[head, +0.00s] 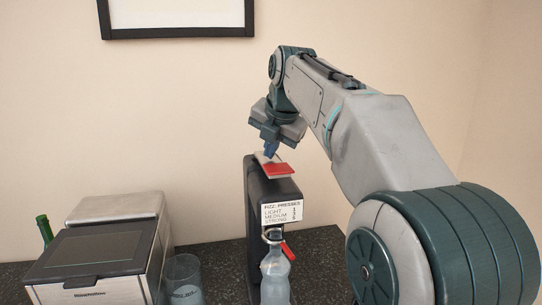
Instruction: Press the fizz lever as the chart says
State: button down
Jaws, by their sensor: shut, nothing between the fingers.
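The black soda maker (256,215) stands on the dark counter in the middle of the view. Its red lever (278,169) is on top, with a pale plate beside it. The white chart (281,213) on its front reads "FIZZ: PRESSES" with lines for light, medium and strong; the numbers are too small to read surely. A clear bottle (274,277) is upright under the head, with a small red tag (288,252) at its neck. My gripper (270,156) is shut and empty, pointing down just above the lever; I cannot tell whether it touches.
A steel box appliance with a dark lid (92,248) stands at the left, with a green bottle (44,229) behind it. A glass (184,277) stands between the appliance and the soda maker. The wall is close behind.

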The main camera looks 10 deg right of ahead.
dwell(0.3)
jog(key=shift+w+r+p, duration=0.15)
jog(key=shift+r+p, duration=0.55)
jog(key=shift+p, duration=0.05)
jog(key=shift+w+r+p, duration=0.15)
jog(key=shift+r+p, duration=0.5)
jog(key=shift+p, duration=0.05)
jog(key=r+p, duration=0.2)
jog(key=w+r+p, duration=0.1)
jog(key=r+p, duration=0.1)
jog(key=p, duration=0.1)
jog(key=shift+w+r, duration=0.15)
jog(key=shift+r, duration=0.25)
jog(key=shift+d, duration=0.1)
